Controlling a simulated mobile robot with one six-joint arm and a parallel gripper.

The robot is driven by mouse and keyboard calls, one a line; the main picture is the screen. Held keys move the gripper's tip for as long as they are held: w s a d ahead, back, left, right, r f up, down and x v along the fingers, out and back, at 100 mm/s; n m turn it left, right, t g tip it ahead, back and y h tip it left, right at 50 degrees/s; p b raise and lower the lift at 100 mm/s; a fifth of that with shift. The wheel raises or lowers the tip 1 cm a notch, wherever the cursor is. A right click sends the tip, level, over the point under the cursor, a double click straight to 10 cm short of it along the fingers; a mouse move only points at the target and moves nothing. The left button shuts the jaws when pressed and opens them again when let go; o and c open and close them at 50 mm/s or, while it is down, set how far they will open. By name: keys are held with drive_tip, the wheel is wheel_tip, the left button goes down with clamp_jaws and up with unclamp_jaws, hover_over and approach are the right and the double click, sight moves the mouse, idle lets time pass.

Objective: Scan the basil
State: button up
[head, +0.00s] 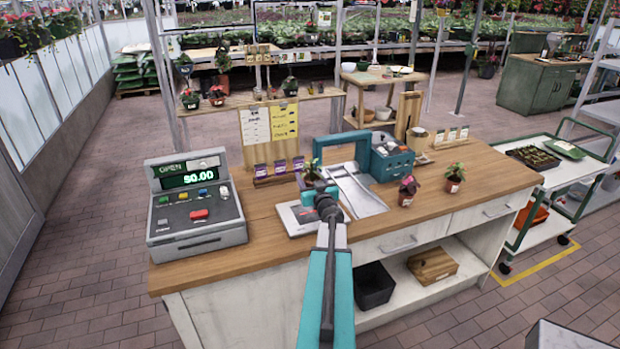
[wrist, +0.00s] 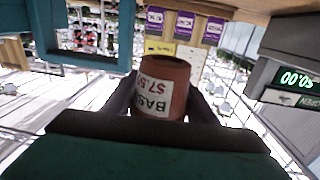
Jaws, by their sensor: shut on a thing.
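My gripper (head: 322,193) is shut on the basil's small terracotta pot, held near the front middle of the counter. In the wrist view, which is upside down, the basil pot (wrist: 168,72) sits between the dark fingers with its white label, partly cut off, reading "BAS" and "$7.5", facing the camera. In the head view the basil's green leaves (head: 312,169) show just beyond the gripper, which hides part of the pot. A teal arch (head: 335,141) stands close behind and right of the basil. The register (head: 193,205) at left displays $0.00.
A grey metal plate (head: 358,190) lies right of the gripper, and a flat white device (head: 297,217) lies left. A teal box (head: 390,162) stands behind. Two potted plants, one (head: 408,190) nearer and one (head: 454,178) farther right, stand on the wooden counter (head: 490,182).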

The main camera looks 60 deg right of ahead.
drive_tip(key=shift+f+b, duration=2.75)
drive_tip(key=shift+b, duration=0.1)
drive_tip(key=shift+r, duration=0.15)
wheel_tip(320, 180, up, 10)
drive_tip(key=p, duration=1)
drive_tip(key=shift+f, duration=0.2)
